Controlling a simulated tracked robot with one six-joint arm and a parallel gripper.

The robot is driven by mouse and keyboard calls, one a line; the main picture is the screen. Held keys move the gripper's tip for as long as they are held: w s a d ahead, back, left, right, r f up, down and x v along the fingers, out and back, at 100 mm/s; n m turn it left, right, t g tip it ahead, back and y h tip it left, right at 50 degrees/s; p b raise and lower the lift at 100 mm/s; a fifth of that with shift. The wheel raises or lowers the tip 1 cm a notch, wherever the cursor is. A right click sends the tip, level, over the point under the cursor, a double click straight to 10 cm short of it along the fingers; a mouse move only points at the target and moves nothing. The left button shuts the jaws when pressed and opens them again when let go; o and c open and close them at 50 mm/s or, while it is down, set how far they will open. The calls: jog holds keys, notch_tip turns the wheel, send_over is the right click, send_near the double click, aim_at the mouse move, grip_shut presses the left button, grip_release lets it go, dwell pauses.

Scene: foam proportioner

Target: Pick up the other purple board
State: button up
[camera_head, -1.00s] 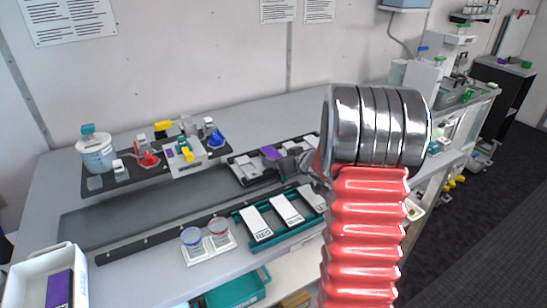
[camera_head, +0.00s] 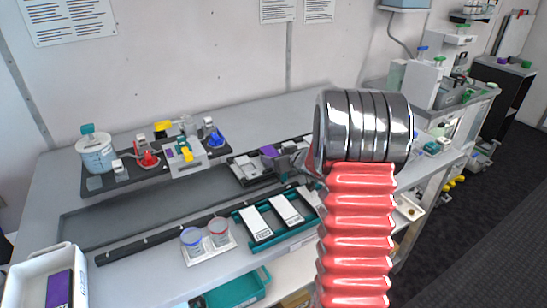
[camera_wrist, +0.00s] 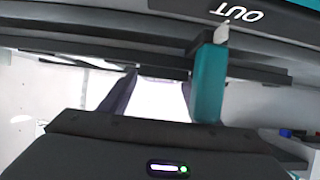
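One purple board (camera_head: 60,289) lies in the white bin at the lower left. Another purple piece (camera_head: 268,151) shows on the grey fixture (camera_head: 248,168) near the middle of the bench; its right side is close to my gripper. My gripper (camera_head: 290,160) is small and dark here, partly hidden by my arm, and I cannot tell whether it touches the purple piece. In the wrist view, two dark fingers (camera_wrist: 150,97) stand apart with a bright white area between them. No purple board shows clearly there.
A teal rack (camera_head: 262,243) holds white labelled cards. Two cups stand on a white holder (camera_head: 208,250). A shelf with a jar and red, yellow and blue fittings (camera_head: 150,160) is behind left. A teal bin (camera_head: 240,290) sits at the front. A teal part (camera_wrist: 208,80) shows in the wrist view.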

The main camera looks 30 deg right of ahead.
jog(key=c, duration=0.9)
jog(key=shift+o, duration=0.2)
notch_tip(320, 180, up, 10)
dwell(0.7)
